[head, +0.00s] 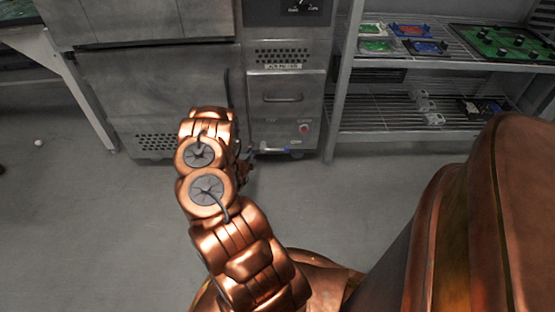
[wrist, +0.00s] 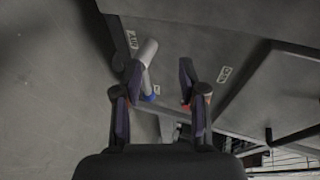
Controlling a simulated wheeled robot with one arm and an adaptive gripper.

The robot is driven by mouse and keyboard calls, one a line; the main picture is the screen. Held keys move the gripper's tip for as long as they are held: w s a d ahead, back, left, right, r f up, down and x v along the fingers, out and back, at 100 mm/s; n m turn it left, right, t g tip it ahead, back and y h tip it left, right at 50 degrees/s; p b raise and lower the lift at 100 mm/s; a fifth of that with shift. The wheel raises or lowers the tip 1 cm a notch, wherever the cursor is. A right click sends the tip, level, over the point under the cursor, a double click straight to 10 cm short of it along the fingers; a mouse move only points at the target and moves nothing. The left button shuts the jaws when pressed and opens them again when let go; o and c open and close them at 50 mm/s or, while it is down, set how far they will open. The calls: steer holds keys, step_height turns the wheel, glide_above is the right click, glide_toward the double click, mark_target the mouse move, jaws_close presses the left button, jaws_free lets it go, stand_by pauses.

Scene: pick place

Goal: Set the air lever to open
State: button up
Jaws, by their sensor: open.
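The air lever (wrist: 148,54) shows in the wrist view as a light grey handle with a blue band near its lower end. It lies between the fingers, nearer the left one. I cannot tell whether that finger touches it. My gripper (wrist: 160,82) is open, with one dark finger on each side. In the head view the lever (head: 272,149) is a small bluish-grey bar low on the cabinet front. My gripper (head: 246,166) is partly hidden behind my copper arm, just left of the lever.
The grey metal cabinet (head: 283,120) has a drawer handle and a red button (head: 304,128). Two small labels (wrist: 132,39) (wrist: 224,74) flank the lever. A wire shelf (head: 410,120) with circuit boards and trays stands right. The floor (head: 90,220) at left is mostly clear.

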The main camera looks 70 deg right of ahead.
steer(key=m+g+h+b, duration=0.1)
steer(key=g+h+b, duration=0.1)
glide_toward(278, 150)
steer(key=d, duration=0.3)
steer(key=shift+m, duration=0.3)
steer(key=shift+w+d+f+b, duration=0.1)
steer(key=shift+d+f+b, duration=0.3)
steer(key=shift+d, duration=0.8)
steer(key=shift+w+d+f+b, duration=0.1)
steer(key=shift+d+f+b, duration=0.3)
steer(key=shift+d, duration=0.85)
steer(key=shift+d+f+b, duration=0.2)
steer(key=shift+d+b, duration=0.25)
steer(key=shift+d, duration=0.75)
jaws_close()
